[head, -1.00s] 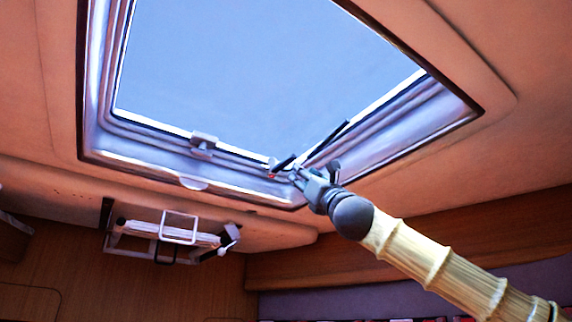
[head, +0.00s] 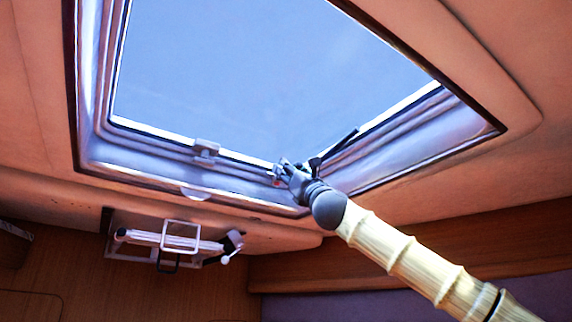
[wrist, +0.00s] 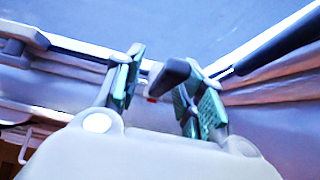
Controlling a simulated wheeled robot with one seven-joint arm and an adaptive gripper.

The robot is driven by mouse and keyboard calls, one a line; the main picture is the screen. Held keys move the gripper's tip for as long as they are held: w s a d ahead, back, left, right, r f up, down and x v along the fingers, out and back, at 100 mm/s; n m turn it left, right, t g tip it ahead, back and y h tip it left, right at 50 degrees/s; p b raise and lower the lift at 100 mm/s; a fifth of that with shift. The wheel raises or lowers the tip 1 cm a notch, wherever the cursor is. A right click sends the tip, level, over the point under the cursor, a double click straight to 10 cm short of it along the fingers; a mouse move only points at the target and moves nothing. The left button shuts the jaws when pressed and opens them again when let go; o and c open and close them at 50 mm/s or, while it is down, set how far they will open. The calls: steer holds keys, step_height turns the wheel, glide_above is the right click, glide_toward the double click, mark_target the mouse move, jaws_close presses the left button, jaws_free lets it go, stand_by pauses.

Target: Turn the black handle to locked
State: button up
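The black handle (wrist: 172,72) is on the lower frame of the roof hatch, near its corner. In the wrist view its dark grip lies between the two green-padded fingers of my gripper (wrist: 160,84), closer to the right finger. The fingers are apart, with a gap to the left of the handle. I cannot tell whether the right finger touches it. In the head view my gripper (head: 281,169) is at the hatch frame and mostly hides the handle. A small red mark (wrist: 152,100) shows beside the handle's base.
A black strut (head: 338,145) runs along the hatch's right side, close to my gripper. A grey catch (head: 206,148) sits on the lower frame to the left. A white-framed fixture (head: 180,240) hangs below the ceiling. The window (head: 260,75) is wide and clear.

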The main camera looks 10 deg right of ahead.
steer(key=shift+w, duration=0.4)
steer(key=shift+s, duration=0.1)
steer(key=shift+s+d+r, duration=0.1)
steer(key=shift+d, duration=0.05)
steer(key=shift+c, duration=0.6)
steer(key=shift+s+d, duration=0.1)
steer(key=shift+s, duration=0.05)
jaws_close()
